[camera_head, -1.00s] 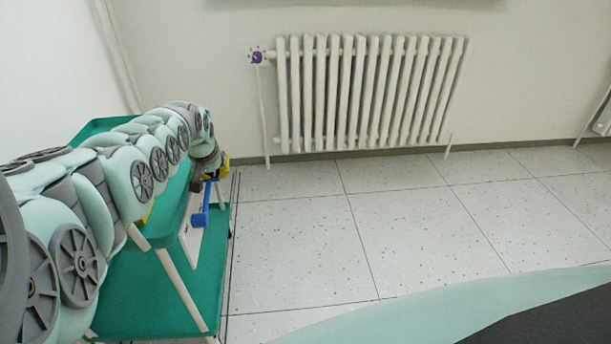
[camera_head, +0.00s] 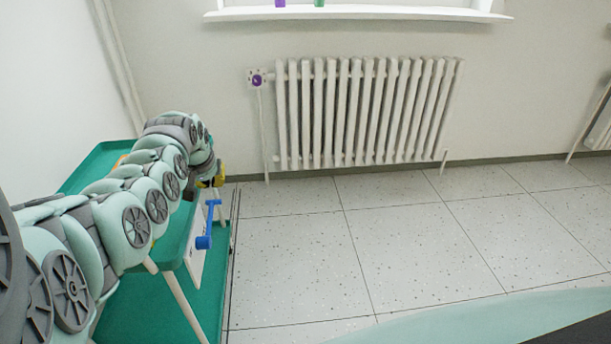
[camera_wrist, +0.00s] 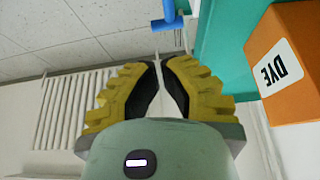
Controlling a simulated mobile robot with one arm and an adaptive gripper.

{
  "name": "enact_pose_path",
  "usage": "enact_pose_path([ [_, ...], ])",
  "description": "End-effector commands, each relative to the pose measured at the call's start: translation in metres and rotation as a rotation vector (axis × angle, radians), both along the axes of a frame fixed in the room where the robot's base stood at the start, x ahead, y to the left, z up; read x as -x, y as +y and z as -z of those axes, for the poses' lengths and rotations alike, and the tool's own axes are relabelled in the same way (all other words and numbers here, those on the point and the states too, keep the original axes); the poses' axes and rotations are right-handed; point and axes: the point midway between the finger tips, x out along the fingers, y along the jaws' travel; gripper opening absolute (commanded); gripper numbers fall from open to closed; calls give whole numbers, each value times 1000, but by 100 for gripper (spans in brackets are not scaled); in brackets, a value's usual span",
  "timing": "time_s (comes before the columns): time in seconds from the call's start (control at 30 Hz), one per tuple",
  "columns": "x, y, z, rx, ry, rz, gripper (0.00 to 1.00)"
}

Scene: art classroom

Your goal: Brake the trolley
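The trolley (camera_head: 180,262) is green with two shelves and pale legs, at the left of the head view. My gripper (camera_head: 217,176) is at the trolley's far right corner, partly hidden by my arm.
An orange box labelled DYE (camera_wrist: 292,75) stands on the trolley, close right of my gripper. A white radiator (camera_head: 365,112) is on the wall beyond, under a windowsill (camera_head: 360,14). The tiled floor (camera_head: 400,235) right of the trolley is clear.

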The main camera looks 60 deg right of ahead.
Motion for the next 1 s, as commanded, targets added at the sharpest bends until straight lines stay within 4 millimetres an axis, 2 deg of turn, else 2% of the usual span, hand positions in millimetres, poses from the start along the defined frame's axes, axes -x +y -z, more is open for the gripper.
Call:
enact_pose_path([
  [0.57,10,13,-50,6,-2,-4,0],
  [1.0,14,16,-57,2,0,0,0],
])
